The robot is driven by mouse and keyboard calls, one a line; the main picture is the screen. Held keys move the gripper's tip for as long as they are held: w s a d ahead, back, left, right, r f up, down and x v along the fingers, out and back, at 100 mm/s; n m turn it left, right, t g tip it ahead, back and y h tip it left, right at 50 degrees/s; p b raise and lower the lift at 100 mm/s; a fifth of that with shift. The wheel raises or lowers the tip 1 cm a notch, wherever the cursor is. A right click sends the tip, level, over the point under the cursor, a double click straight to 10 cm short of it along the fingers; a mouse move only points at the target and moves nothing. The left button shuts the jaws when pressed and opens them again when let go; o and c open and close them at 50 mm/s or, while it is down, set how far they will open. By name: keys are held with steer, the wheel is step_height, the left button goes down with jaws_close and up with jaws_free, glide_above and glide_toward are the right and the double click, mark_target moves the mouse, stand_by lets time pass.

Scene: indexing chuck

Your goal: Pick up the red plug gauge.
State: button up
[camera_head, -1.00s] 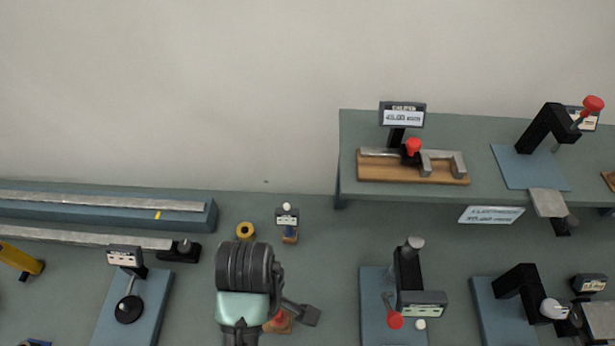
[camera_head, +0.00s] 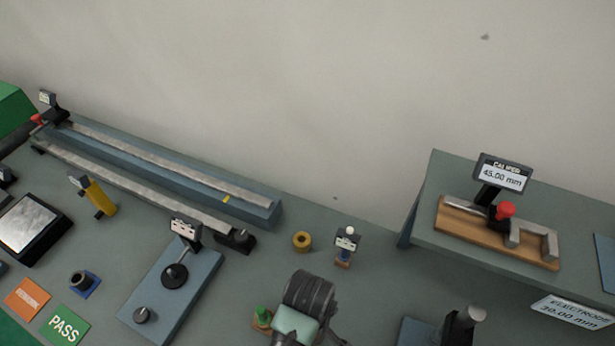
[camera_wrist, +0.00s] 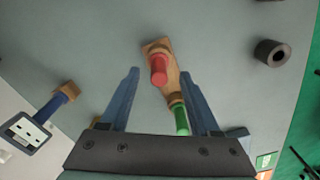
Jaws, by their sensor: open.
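The red plug gauge (camera_wrist: 158,72) stands on a wooden stand (camera_wrist: 158,46) in the wrist view. A green plug gauge (camera_wrist: 181,121) is on the same stand, nearer my wrist. It also shows in the head view (camera_head: 263,313), left of my arm, where the red one is hidden. My gripper (camera_wrist: 157,77) is open, its two blue-grey fingers on either side of the red gauge in the picture. I cannot tell whether the fingertips are down at its height. No finger visibly touches it.
A dark ring (camera_wrist: 272,53) lies at the right of the wrist view. A small labelled display (camera_wrist: 26,132) and a blue pin on a wooden block (camera_wrist: 67,93) are at left. In the head view a yellow ring (camera_head: 302,242) and a blue plate (camera_head: 172,290) are near my arm.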

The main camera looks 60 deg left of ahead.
steer(key=shift+a+f, duration=0.15)
steer(key=shift+f, duration=1.65)
steer(key=shift+c, duration=0.2)
jaws_close()
